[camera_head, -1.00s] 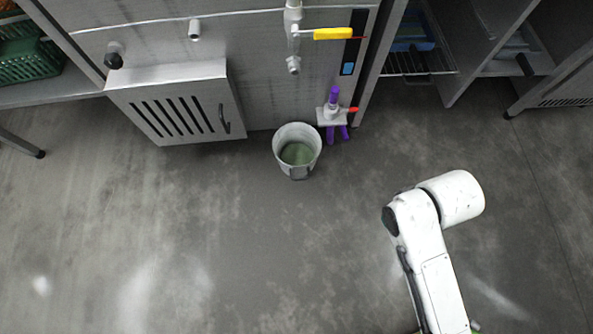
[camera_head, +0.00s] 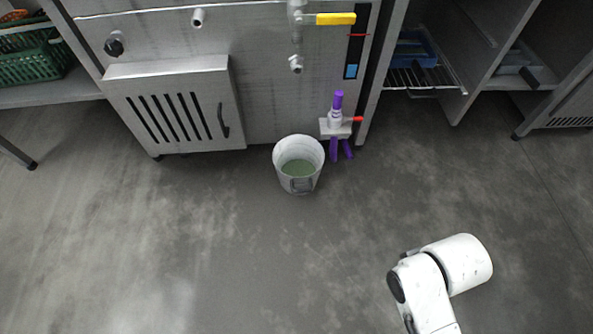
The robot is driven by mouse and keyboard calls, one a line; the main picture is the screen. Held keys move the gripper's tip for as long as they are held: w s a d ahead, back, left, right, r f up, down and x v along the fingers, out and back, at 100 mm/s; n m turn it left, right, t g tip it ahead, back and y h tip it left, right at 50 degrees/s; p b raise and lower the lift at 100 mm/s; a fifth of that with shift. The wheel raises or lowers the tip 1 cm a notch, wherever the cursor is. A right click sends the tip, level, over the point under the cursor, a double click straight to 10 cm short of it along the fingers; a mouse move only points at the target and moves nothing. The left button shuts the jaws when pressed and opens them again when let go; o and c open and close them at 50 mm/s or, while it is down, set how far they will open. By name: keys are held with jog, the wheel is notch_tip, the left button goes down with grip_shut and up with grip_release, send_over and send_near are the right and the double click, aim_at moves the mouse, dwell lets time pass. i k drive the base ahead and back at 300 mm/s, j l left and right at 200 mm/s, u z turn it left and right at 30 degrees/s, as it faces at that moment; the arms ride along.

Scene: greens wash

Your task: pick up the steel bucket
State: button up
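The steel bucket (camera_head: 299,184) stands upright on the floor, close to the front of the steel wash unit. My white arm shows at the lower right, apart from the bucket. My gripper is not in the picture, so its state is hidden.
The steel wash unit (camera_head: 270,100) has a slotted box (camera_head: 180,75) at left and a yellow-handled valve (camera_head: 335,19). A small fixture with purple parts (camera_head: 337,125) hangs right beside the bucket. Open shelving stands at right. The floor (camera_head: 220,260) in front is clear.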

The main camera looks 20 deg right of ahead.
aim_at(298, 161)
jog(key=i+l+u, duration=0.35)
jog(key=l, duration=0.3)
jog(key=i+l+u, duration=0.2)
jog(key=i+l, duration=0.15)
jog(key=i+l+u, duration=0.15)
jog(key=l, duration=0.25)
